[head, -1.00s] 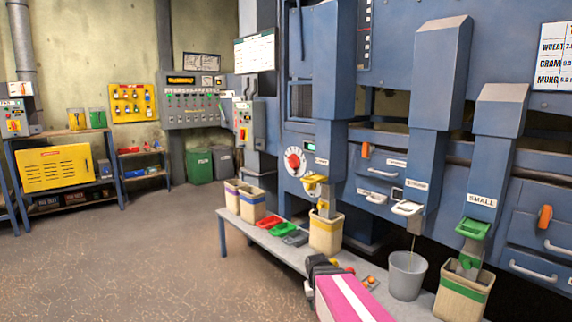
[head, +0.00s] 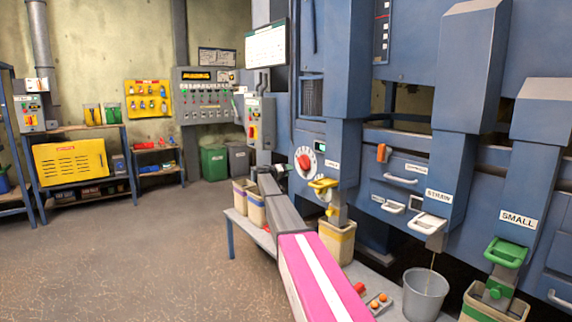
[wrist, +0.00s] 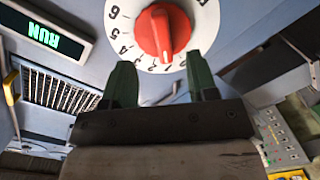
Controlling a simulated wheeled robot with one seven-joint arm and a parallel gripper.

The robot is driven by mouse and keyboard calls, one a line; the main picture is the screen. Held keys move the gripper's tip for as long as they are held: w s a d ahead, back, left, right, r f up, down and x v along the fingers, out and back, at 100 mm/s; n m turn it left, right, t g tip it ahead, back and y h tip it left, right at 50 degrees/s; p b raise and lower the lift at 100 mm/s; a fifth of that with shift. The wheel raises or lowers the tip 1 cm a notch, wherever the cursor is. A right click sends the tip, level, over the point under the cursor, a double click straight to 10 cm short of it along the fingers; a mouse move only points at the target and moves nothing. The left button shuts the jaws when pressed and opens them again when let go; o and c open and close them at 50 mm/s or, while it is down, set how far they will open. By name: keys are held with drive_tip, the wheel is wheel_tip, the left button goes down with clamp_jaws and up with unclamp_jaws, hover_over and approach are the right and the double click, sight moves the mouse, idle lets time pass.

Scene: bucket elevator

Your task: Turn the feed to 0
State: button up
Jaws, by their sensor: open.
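The feed dial is a red knob (head: 304,162) on a white numbered plate (head: 307,150), on the blue machine's front. In the wrist view the red knob (wrist: 163,32) is at the top centre, on its white scale (wrist: 124,22). Its raised ridge points down in the picture, toward the low numbers; the exact reading is unclear. My gripper (wrist: 160,64) is open, with its two dark green fingers just short of the knob, one on each side below it. They do not appear to touch it. In the head view my gripper (head: 281,168) is beside the dial, small and partly hidden.
A green RUN display (wrist: 43,37) is beside the dial. A yellow-handled gate (head: 323,184) is below it, over a bin (head: 337,243). A bench (head: 390,293) with bins and a bucket (head: 425,294) runs beneath my arm. The floor at left is clear.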

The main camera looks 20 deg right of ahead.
sight(300, 163)
drive_tip(key=w+d, duration=0.2)
drive_tip(key=d, duration=0.1)
drive_tip(key=w+d+r, duration=0.1)
drive_tip(key=w+d, duration=0.1)
drive_tip(key=d, duration=0.1)
drive_tip(key=w+d+r, duration=0.1)
drive_tip(key=w+d, duration=0.1)
drive_tip(key=d, duration=0.1)
drive_tip(key=shift+w+d+r, duration=0.1)
drive_tip(key=shift+w+d, duration=0.05)
drive_tip(key=shift+w, duration=0.2)
drive_tip(key=c, duration=0.9)
